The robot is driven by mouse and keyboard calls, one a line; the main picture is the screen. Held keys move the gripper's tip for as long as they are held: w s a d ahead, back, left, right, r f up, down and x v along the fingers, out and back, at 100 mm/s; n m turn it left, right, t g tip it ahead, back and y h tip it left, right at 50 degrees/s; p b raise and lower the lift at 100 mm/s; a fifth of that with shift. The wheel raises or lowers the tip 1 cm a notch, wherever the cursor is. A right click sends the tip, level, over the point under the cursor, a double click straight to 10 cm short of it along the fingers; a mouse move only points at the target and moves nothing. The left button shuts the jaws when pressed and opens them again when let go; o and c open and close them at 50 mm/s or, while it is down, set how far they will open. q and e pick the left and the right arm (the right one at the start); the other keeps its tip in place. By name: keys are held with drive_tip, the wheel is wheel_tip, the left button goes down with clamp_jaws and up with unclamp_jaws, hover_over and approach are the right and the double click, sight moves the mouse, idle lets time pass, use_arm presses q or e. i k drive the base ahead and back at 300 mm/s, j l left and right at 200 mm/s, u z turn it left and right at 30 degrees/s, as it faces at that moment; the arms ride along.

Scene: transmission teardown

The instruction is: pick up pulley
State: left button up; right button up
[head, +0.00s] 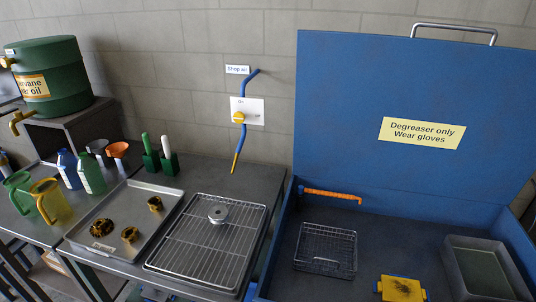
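A clean silver round part with a raised hub, which looks like the pulley (218,214), lies flat on the wire rack (190,262) in the middle of the bench. Nothing is touching it from above. Three dark, yellow-brown greasy parts lie in the metal tray (163,187) to the left of the rack; one is a larger toothed or lobed piece (101,227). Neither of my grippers shows in the head view.
The open blue degreaser basin (281,253), lid raised, stands right of the rack. It holds a wire basket (325,250), a yellow block (401,289) and a grey bin (484,270). Jugs (50,201) and bottles stand left. An air hose (239,140) hangs behind the rack.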

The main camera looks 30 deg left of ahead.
sight(218, 214)
drive_tip(key=u, duration=1.3)
